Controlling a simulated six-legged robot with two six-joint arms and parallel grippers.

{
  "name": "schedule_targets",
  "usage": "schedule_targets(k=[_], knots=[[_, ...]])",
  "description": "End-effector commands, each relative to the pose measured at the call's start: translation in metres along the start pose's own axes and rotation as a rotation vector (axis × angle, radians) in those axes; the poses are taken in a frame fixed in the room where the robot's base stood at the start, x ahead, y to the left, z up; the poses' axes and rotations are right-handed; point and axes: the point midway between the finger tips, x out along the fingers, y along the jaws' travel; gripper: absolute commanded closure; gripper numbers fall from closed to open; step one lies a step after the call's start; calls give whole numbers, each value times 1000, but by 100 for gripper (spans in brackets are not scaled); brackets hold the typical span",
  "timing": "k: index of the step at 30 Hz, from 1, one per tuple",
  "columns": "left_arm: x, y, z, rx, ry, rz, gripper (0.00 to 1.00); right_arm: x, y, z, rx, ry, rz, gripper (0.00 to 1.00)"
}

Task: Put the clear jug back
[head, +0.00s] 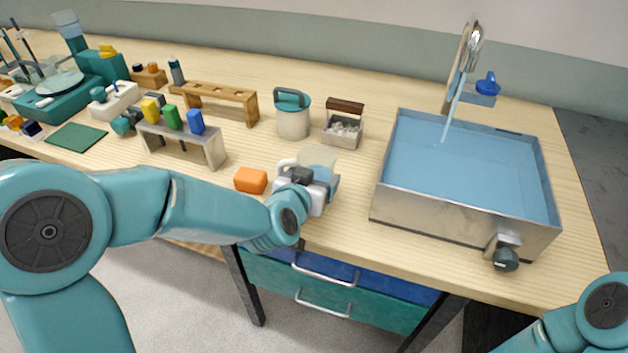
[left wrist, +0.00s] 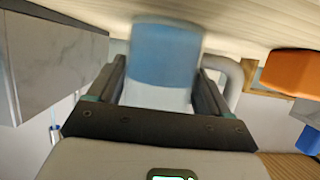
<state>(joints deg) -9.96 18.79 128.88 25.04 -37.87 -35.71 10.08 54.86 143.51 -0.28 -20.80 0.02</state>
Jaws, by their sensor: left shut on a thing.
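The clear jug (head: 317,155) is at the front of the wooden bench, left of the sink. My left gripper (head: 308,183) is shut on it and hides most of its body in the head view. In the left wrist view the jug (left wrist: 165,60) is between my two fingers (left wrist: 160,95), with a blue band and a paler part. A pale curved handle (left wrist: 232,78) shows beside it. I cannot tell whether the jug touches the bench. My right gripper is out of view; only part of its arm shows at lower right.
A steel sink (head: 455,218) with blue water and a running tap (head: 466,60) stands right of the jug. An orange block (head: 251,180) lies close on the left. A lidded pot (head: 292,115), a small box (head: 341,130) and racks (head: 181,143) stand behind. Bare bench lies between jug and sink.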

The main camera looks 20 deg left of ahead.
Motion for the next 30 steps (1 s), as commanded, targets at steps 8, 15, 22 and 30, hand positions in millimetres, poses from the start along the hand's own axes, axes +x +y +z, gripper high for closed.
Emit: schedule_targets(k=[8,15,22,30], knots=[[2,0,3,1,2,0,59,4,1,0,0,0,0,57],[1,0,2,1,0,0,0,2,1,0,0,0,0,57],[-10,0,-3,1,1,1,0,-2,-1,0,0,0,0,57],[-74,1,-5,1,3,2,0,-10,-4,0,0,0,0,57]])
